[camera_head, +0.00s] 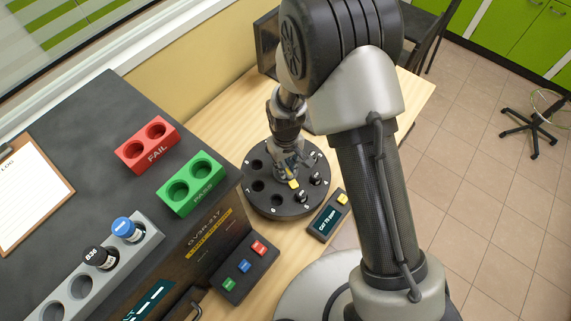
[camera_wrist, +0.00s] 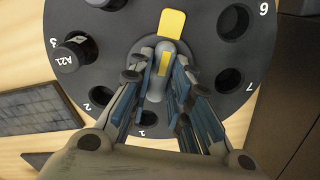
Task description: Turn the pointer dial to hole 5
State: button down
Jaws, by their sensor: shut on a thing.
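The pointer dial is a grey knob (camera_wrist: 157,78) with a yellow tip (camera_wrist: 172,22) at the middle of a round dark carousel (camera_wrist: 208,62). In the wrist view the tip points up, between a dark-capped vial at the top edge and hole 6 (camera_wrist: 233,20). The number where it points is out of frame. Holes 7, 2 and 1 look empty; a vial marked A21 (camera_wrist: 72,53) stands by number 3. My gripper (camera_wrist: 158,88) is shut on the knob, one finger on each side. In the head view the carousel (camera_head: 262,205) is partly hidden by my gripper (camera_head: 287,160).
A display box (camera_head: 326,222) with a yellow button stands right beside the carousel. Left are a tester with a button panel (camera_head: 243,268), a red FAIL rack (camera_head: 135,155), a green PASS rack (camera_head: 172,205) and a grey rack (camera_head: 52,300) with two vials.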

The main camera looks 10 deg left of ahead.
aim_at(286, 167)
dwell(0.3)
jog(key=c, duration=1.5)
grip_release()
notch_tip(286, 167, up, 12)
jog(key=shift+r, duration=0.1)
